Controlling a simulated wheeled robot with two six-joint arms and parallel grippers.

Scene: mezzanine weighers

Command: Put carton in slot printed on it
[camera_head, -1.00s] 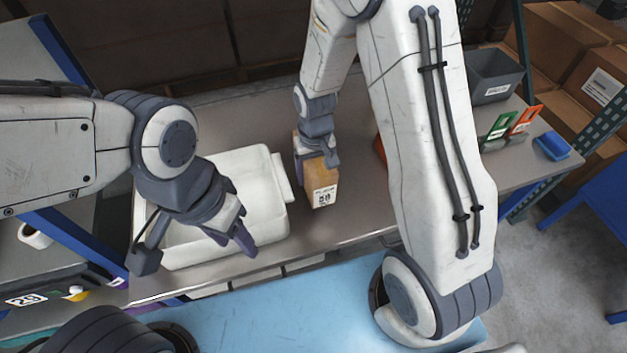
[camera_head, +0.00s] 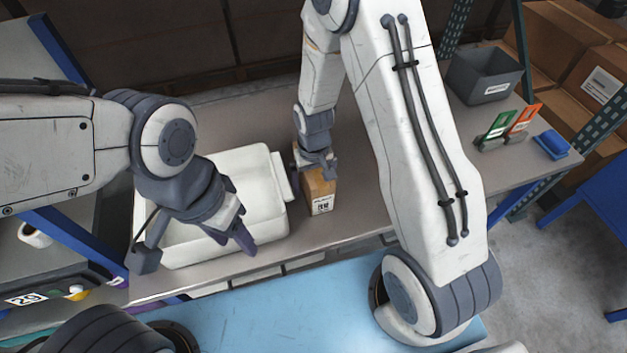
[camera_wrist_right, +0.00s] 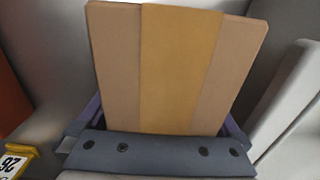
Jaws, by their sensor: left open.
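The brown carton (camera_head: 318,186) is at the middle of the workbench, just right of a white tub (camera_head: 277,215). A white label on its near face carries print too small to read surely. My right gripper (camera_head: 316,165) is around the carton's top from above. In the right wrist view the carton (camera_wrist_right: 180,65) fills the space between the purple fingers, which lie against both sides. I cannot tell whether its bottom touches the bench. My left gripper (camera_head: 243,238) is open and empty over the tub's front right side.
A grey bin (camera_head: 484,78) stands at the back right, with green (camera_head: 496,128) and orange (camera_head: 522,122) card holders and a blue item (camera_head: 552,145) near it. A yellow number tag (camera_wrist_right: 12,162) shows in the wrist view. My right arm hides the bench right of the carton.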

